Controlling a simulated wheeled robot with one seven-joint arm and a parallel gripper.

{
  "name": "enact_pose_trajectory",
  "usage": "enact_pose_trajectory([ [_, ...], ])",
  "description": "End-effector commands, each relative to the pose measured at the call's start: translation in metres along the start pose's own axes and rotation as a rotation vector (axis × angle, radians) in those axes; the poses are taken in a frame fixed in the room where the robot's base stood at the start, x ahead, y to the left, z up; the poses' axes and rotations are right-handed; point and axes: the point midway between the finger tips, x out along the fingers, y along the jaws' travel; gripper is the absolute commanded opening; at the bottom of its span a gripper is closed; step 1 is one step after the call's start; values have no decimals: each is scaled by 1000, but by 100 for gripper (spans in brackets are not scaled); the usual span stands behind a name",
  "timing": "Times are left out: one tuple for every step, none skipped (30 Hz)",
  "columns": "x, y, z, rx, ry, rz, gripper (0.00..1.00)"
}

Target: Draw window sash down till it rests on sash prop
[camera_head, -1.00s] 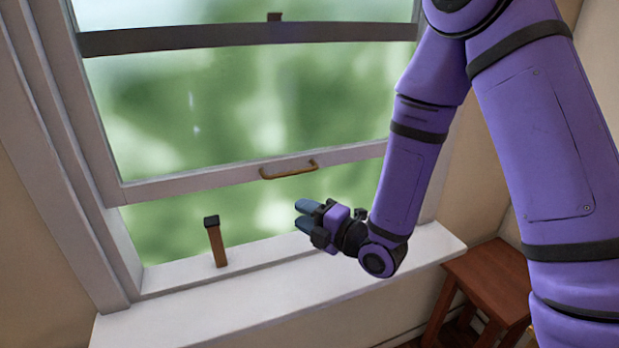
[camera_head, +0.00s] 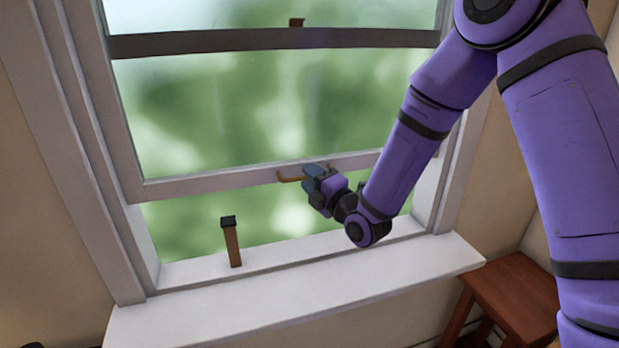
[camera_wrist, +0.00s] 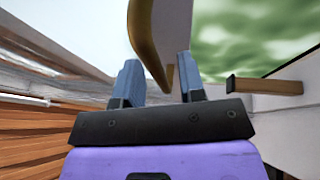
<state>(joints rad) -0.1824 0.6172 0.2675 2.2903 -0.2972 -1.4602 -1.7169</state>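The window sash (camera_head: 225,181) is raised, its pale bottom rail well above the sill with green showing through the gap. A curved tan handle (camera_head: 289,179) is on that rail. The sash prop (camera_head: 232,246), a short wooden post with a dark cap, stands upright on the sill, apart from and below the rail. It also shows in the wrist view (camera_wrist: 268,87). My gripper (camera_head: 312,178) is at the right part of the handle and hides some of it. In the wrist view the blue fingers are apart, with the handle (camera_wrist: 152,50) between them; I see no clamping contact.
The white sill (camera_head: 290,295) runs below the window. A brown wooden stool (camera_head: 515,290) stands at the lower right. The dark meeting rail (camera_head: 240,41) crosses the upper window. The space between prop and bottom rail is clear.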

Motion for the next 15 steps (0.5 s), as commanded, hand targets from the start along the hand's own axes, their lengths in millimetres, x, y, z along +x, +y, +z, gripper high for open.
enact_pose_trajectory([
  [3,0,0,1,0,0,37],
  [4,0,0,1,0,0,37],
  [5,0,0,1,1,0,37],
  [6,0,0,1,1,0,37],
  [6,0,0,1,1,0,37],
  [6,0,0,1,1,0,37],
  [6,0,0,1,1,0,37],
  [6,0,0,1,1,0,37],
  [6,0,0,1,1,0,37],
  [6,0,0,1,1,0,37],
  [6,0,0,1,1,0,37],
  [6,0,0,1,1,0,32],
  [6,0,0,1,1,0,25],
  [6,0,0,1,1,0,18],
  [6,0,0,1,1,0,9],
])
